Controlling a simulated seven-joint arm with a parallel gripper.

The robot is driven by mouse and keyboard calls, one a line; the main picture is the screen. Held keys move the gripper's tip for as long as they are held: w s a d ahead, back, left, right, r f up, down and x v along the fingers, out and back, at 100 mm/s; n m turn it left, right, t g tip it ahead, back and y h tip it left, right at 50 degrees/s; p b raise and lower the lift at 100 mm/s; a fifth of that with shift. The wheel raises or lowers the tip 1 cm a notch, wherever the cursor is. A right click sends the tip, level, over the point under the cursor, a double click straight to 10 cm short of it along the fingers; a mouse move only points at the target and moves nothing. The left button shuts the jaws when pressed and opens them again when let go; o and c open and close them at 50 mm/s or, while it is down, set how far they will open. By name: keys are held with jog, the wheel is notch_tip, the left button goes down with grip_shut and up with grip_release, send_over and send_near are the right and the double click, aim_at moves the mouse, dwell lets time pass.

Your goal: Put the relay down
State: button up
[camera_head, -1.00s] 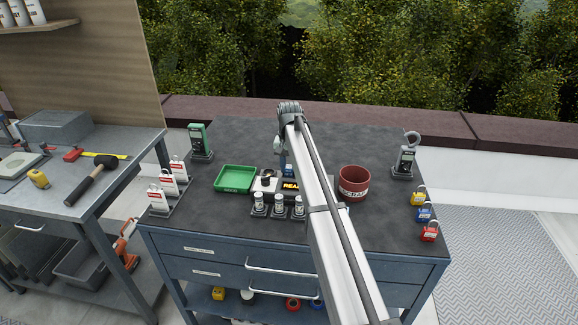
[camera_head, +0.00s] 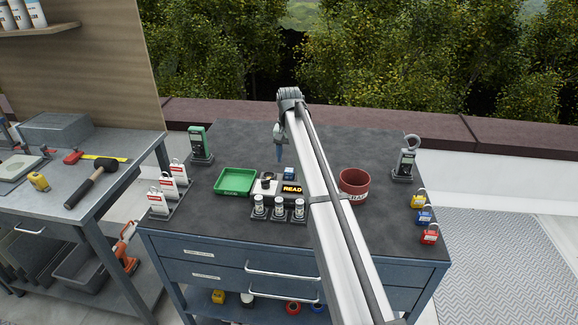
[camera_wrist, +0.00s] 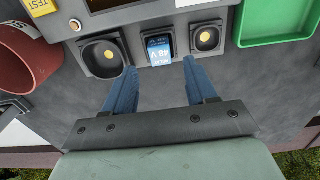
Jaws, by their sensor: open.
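The fingers are clear of the relay. In the head view my gripper (camera_head: 279,155) hangs above the bench, behind the relay. The relay's base is hidden.
A green tray (camera_head: 236,181) lies left of the test unit (camera_head: 292,189), and a red SCRAP bin (camera_head: 354,184) stands right of it. Several small cylinders (camera_head: 280,208) stand in front. Meters and padlocks line the sides. The back of the bench is clear.

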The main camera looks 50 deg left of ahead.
aim_at(290, 170)
notch_tip(290, 170, up, 7)
jog(key=shift+f, duration=0.2)
dwell(0.6)
